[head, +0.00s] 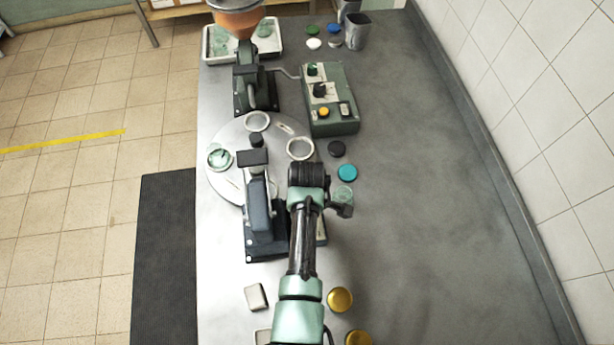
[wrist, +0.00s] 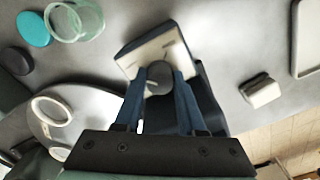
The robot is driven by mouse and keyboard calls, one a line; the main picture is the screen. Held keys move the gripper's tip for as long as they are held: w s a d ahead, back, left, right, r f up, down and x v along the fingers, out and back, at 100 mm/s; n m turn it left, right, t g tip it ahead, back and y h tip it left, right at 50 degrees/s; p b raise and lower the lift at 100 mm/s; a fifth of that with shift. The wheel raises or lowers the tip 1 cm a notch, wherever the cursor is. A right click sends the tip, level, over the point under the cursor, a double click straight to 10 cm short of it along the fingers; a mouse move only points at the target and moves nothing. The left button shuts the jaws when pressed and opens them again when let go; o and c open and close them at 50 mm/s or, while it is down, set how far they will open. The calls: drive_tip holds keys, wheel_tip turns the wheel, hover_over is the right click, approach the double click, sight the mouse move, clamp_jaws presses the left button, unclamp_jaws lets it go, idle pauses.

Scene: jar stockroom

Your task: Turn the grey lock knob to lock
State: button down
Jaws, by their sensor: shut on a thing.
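The grey lock knob (wrist: 160,86) is a dark round knob on a pale, marked plate (wrist: 133,60) in the wrist view. The plate sits on a dark block. My gripper (wrist: 160,75) has its two blue fingers on either side of the knob and is shut on it. The marks on the plate are too small to read, and I cannot tell which way the knob points. In the head view my arm hides the knob and the fingertips.
A round turntable (head: 230,135) with ring seats and a dark press (head: 262,215) stand left of my arm. A glass jar (head: 344,196) and a teal lid (head: 347,172) are close on the right. A green control box (head: 345,126) stands farther back. The bench's right side is clear.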

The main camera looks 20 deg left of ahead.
drive_tip(key=shift+w+a+r, duration=0.1)
drive_tip(key=shift+w, duration=0.05)
drive_tip(key=c, duration=0.5)
unclamp_jaws()
wheel_tip(320, 180, up, 13)
drive_tip(key=b, duration=0.1)
drive_tip(key=shift+b, duration=0.4)
